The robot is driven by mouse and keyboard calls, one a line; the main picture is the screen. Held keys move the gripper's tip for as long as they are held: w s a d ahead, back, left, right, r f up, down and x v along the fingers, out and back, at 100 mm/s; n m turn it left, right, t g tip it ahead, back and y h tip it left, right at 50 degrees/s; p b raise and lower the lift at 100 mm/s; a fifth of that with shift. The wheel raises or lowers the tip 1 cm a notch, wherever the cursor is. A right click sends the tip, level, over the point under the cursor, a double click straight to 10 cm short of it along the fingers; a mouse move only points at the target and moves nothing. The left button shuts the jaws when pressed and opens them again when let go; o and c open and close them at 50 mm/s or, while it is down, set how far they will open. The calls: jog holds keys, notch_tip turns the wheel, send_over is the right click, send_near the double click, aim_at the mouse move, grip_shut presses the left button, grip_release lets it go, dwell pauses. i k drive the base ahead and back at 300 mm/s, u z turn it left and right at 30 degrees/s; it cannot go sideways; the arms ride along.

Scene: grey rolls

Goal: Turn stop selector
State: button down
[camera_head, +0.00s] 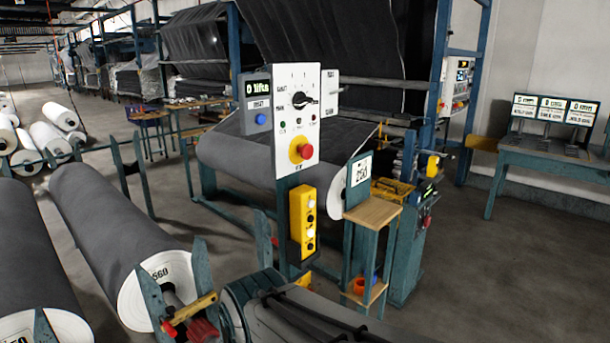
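The stop selector is a black rotary knob (303,102) on a white control panel (290,139). Its handle lies roughly sideways, with a light mark on its right part. Small labels around the knob are too small to read surely. Below it on the panel are small buttons and a red mushroom button (301,150) on a yellow base. A dark display box (257,104) with a blue button is fixed to the panel's left side. Part of my arm (300,318) shows at the bottom, below and apart from the panel. My gripper's fingers are not in view.
A yellow button box (303,222) hangs below the panel. A wooden-topped stand (373,213) is close at its right. Large grey rolls (113,243) on teal stands fill the left foreground. Another grey roll (236,160) lies behind the panel. Floor at right is clear.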

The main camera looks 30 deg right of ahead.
aim_at(300, 100)
jog(key=u, duration=0.35)
jog(key=k, duration=1.25)
jog(key=z, duration=1.3)
jog(key=i, duration=0.5)
jog(key=u, duration=1.6)
